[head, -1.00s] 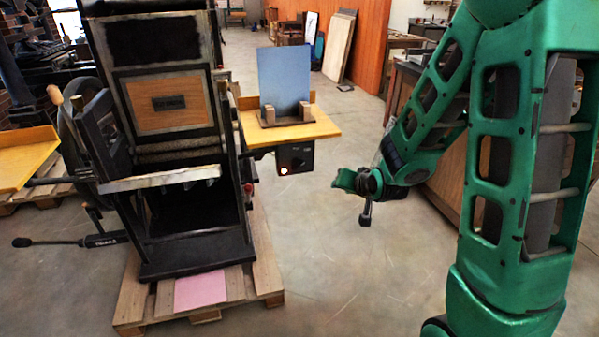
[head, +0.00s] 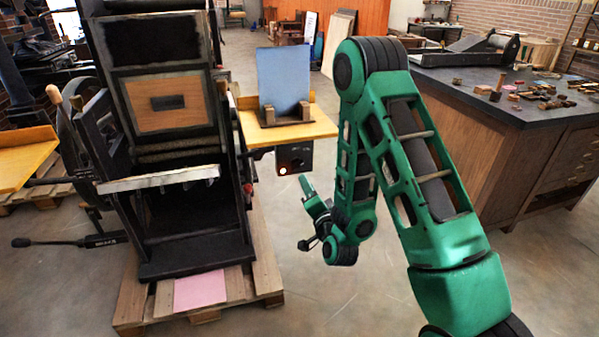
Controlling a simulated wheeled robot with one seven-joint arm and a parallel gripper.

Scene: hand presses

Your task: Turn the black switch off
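A black switch box (head: 295,158) hangs under the yellow side shelf of the press (head: 180,130). Its front has a lit red-white lamp (head: 282,171) at the lower left and a small dark knob (head: 297,163) beside it. The switch's exact position is too small to read. My gripper (head: 307,190) is below and slightly right of the box, in front of it and apart from it. It is seen small and from the side, so its opening cannot be told. I see nothing held in it.
The yellow shelf (head: 315,128) carries a blue-grey sheet (head: 284,80) in wooden holders above the box. The press stands on a wooden pallet (head: 265,265). A dark-topped workbench (head: 460,82) with small items stands at the right. The floor around my gripper is clear.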

